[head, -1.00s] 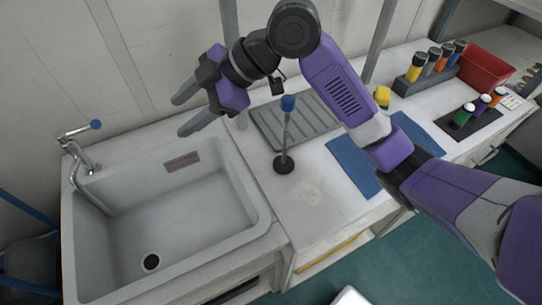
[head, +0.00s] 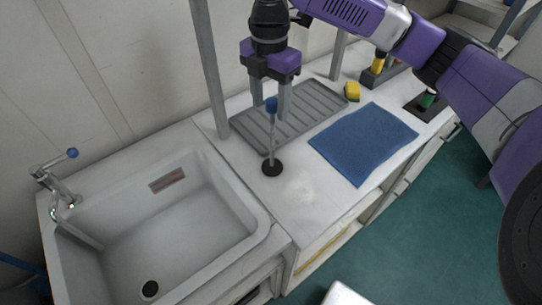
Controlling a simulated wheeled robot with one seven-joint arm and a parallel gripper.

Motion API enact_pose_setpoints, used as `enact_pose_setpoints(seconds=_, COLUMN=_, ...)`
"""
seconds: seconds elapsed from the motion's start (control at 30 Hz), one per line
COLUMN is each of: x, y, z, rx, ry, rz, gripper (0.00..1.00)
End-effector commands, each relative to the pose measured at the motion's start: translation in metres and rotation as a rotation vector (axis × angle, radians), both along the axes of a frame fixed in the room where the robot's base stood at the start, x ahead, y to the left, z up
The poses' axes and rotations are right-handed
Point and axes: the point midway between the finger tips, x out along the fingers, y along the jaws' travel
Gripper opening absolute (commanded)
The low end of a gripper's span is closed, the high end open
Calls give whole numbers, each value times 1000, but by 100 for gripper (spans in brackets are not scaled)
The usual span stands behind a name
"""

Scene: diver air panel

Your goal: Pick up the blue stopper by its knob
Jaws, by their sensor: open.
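The blue stopper stands upright on the white counter, just right of the sink. It has a blue knob (head: 271,104) on top of a thin pale rod and a round black base (head: 271,168). My gripper (head: 271,113) points straight down over the counter behind the knob as seen from the head, with one grey finger on each side of the knob in the picture. The fingers are open and hold nothing. I cannot tell from this view whether the knob lies between the fingers in depth or in front of them.
The sink (head: 240,205) with its tap (head: 60,185) is at the left. A grey ribbed drainboard (head: 315,105) lies behind the stopper, near an upright post (head: 208,70).

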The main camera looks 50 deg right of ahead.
Motion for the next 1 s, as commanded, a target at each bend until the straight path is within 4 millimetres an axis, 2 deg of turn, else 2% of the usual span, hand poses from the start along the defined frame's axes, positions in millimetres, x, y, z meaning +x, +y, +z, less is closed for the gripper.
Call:
enact_pose_setpoints(seconds=0.2, x=-1, y=-9, z=-27, rx=1, ry=0, rz=-3, gripper=53)
enact_pose_setpoints(seconds=0.33, x=0, y=-8, z=-43, rx=1, ry=-1, rz=-2, gripper=53)
enact_pose_setpoints(seconds=0.63, x=0, y=-7, z=-50, rx=1, ry=-2, rz=-1, gripper=53)
enact_pose_setpoints(seconds=0.67, x=0, y=-7, z=-50, rx=1, ry=-2, rz=-1, gripper=51)
enact_pose_setpoints(seconds=0.9, x=0, y=-7, z=-49, rx=1, ry=-2, rz=-1, gripper=4)
enact_pose_setpoints(seconds=0.93, x=0, y=-7, z=-49, rx=1, ry=-2, rz=-1, gripper=0)
enact_pose_setpoints(seconds=1.0, x=0, y=-7, z=-49, rx=1, ry=-2, rz=-1, gripper=0)
